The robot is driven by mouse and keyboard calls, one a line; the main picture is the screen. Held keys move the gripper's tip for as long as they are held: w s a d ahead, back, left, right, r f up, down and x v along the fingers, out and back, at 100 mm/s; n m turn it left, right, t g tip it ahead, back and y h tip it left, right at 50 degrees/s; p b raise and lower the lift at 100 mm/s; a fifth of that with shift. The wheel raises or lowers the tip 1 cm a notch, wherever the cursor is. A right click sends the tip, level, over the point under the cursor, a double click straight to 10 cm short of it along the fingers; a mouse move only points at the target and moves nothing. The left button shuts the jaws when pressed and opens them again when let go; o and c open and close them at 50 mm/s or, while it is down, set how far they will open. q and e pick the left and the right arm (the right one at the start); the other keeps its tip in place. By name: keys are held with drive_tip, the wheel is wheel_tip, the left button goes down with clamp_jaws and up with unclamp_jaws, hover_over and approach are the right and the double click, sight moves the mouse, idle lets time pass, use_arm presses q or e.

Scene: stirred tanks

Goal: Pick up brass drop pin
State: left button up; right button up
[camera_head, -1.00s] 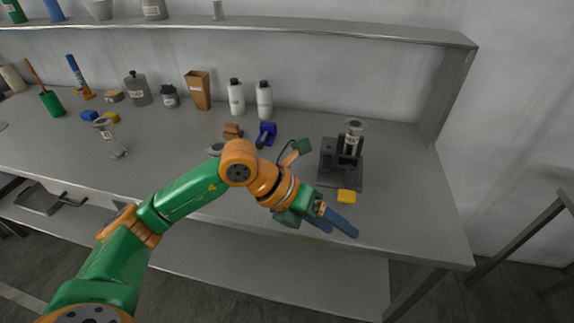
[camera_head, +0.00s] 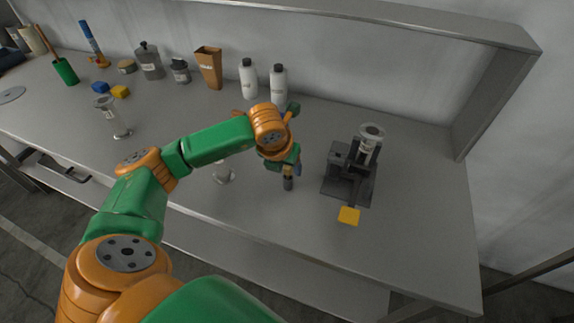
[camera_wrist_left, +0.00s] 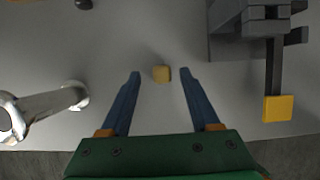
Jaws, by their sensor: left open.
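A small tan-yellow block-like piece (camera_wrist_left: 161,76), likely the brass drop pin, shows in the left wrist view between my fingertips, with gaps on both sides. In the head view a small upright piece with a tan top and dark body (camera_head: 288,183), probably the same one, is just below my left gripper (camera_head: 293,168). My left gripper (camera_wrist_left: 160,72) is open and empty, its blue fingers pointing down at the table. How far the tips are above the piece is hard to tell. My right gripper is in neither view.
A dark grey stand (camera_head: 347,188) with a clear vessel (camera_head: 370,135) and yellow pad (camera_head: 349,215) is to the right. A clear cylinder-like piece (camera_head: 223,175) is to the left. White bottles (camera_head: 248,80) stand behind. The table's front right is clear.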

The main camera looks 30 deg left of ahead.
use_arm(q)
drive_tip(key=shift+w+f, duration=0.3)
drive_tip(key=shift+f, duration=0.1)
drive_tip(key=shift+w+f, duration=0.25)
drive_tip(key=shift+w, duration=0.2)
drive_tip(key=shift+c, duration=0.2)
drive_tip(key=shift+s+r, duration=0.2)
drive_tip(key=shift+s, duration=0.1)
clamp_jaws()
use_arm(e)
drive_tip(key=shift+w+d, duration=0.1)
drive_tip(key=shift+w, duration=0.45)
use_arm(q)
drive_tip(key=shift+w, duration=0.1)
drive_tip(key=shift+w, duration=0.1)
wheel_tip(320, 180, up, 10)
drive_tip(key=shift+b, duration=0.95)
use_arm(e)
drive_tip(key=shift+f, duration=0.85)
